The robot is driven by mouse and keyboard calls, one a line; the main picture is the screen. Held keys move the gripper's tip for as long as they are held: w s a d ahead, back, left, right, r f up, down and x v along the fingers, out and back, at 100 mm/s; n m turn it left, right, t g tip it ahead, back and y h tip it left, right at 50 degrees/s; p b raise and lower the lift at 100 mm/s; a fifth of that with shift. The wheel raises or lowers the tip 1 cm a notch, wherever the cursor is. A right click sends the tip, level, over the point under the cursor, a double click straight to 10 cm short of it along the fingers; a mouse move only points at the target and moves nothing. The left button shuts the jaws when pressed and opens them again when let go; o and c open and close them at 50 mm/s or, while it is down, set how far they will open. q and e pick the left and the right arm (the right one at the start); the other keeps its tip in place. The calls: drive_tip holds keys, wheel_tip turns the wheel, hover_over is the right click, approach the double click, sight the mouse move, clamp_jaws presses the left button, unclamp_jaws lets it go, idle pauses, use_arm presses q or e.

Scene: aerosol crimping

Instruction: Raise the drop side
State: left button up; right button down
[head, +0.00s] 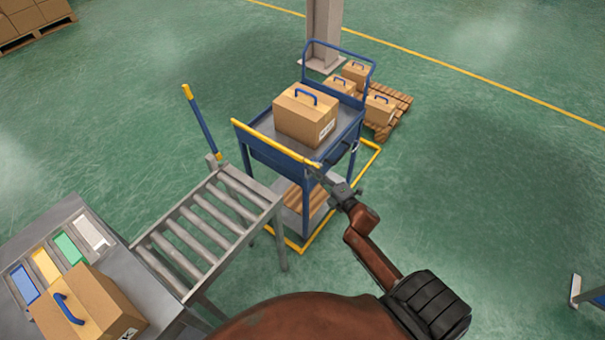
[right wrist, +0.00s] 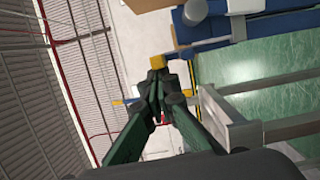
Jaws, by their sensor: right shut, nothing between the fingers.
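The blue cart (head: 343,139) stands in the middle of the head view, with a cardboard box (head: 301,118) on its top tray. Its drop side (head: 275,157) has a yellow top rail (head: 272,141) and runs along the edge facing the roller table. The side looks roughly upright, but I cannot tell its exact tilt. My right gripper (head: 319,169) is at the rail's right end. In the right wrist view, the closed fingertips (right wrist: 157,76) are right at a yellow end piece (right wrist: 157,62), with nothing between them. Contact is unclear. My left gripper is out of view.
The roller table (head: 205,222) stands left of the cart, with a blue-and-yellow lever (head: 203,124) at its far end. Another box (head: 90,309) is at the lower left. Behind the cart are a pallet (head: 398,104) with boxes and a pillar (head: 324,32). Open floor lies right.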

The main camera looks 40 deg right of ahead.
drive_tip(key=shift+d, duration=0.3)
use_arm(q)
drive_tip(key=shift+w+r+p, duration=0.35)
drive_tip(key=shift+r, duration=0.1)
use_arm(e)
drive_tip(key=s+a, duration=0.3)
drive_tip(key=s, duration=0.8)
drive_tip(key=shift+s+a, duration=0.15)
